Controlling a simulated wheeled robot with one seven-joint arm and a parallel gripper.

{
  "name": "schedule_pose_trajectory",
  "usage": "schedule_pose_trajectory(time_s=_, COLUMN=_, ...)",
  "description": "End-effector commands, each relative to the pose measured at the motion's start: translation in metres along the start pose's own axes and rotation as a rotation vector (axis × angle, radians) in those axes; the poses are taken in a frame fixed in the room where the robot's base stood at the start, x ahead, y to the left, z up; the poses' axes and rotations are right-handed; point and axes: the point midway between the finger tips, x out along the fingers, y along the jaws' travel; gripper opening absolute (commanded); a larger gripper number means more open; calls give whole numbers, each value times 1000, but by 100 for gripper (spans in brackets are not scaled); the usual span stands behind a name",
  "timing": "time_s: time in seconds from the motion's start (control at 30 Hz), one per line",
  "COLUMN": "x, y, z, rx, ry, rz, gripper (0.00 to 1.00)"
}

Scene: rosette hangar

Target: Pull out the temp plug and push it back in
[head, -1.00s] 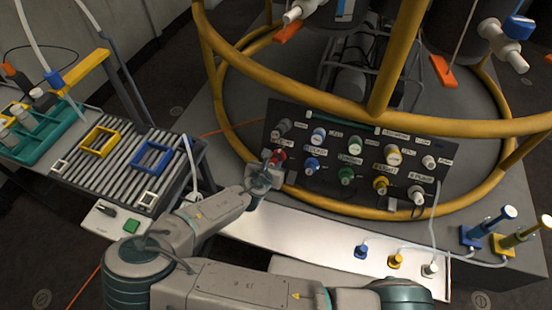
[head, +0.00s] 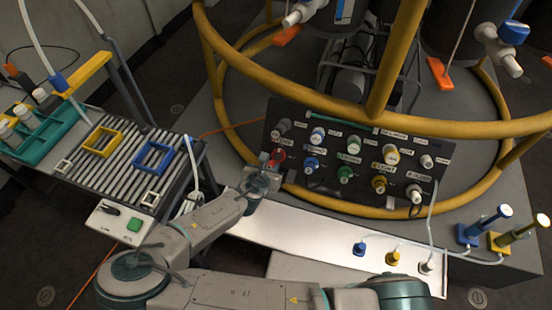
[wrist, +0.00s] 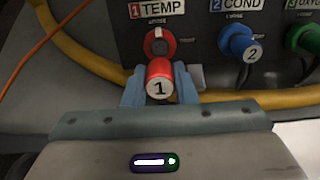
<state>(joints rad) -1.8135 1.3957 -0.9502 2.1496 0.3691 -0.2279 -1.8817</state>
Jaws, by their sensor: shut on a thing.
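The red temp plug (wrist: 159,82), marked 1 on its end, is between the two pale blue fingers of my gripper (wrist: 160,90) in the wrist view. My gripper is shut on it. The red-ringed temp socket (wrist: 160,43) shows just above the plug, below the TEMP label, with its dark centre visible. The plug appears out of the socket and close in front of it; the exact gap is hard to judge. In the head view my gripper (head: 269,170) is at the lower left of the dark panel (head: 325,187), partly hiding the plug.
The blue cond plug (wrist: 237,42) sits right of the temp socket. Green, yellow and white plugs follow along the panel. The yellow ring rail (head: 340,211) curves below the panel. A roller rack (head: 125,165) stands left, and a white ledge (head: 310,235) lies in front.

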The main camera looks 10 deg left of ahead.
Motion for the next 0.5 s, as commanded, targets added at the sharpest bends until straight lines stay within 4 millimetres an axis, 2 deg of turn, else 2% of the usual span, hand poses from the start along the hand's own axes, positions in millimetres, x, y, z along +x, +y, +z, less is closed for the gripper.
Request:
schedule_pose_trajectory(time_s=0.23, x=6, y=0, z=0, rx=0, ry=-1, rz=0, gripper=0)
schedule_pose_trajectory(time_s=0.5, x=28, y=-1, z=0, rx=0, ry=0, rz=-2, gripper=0)
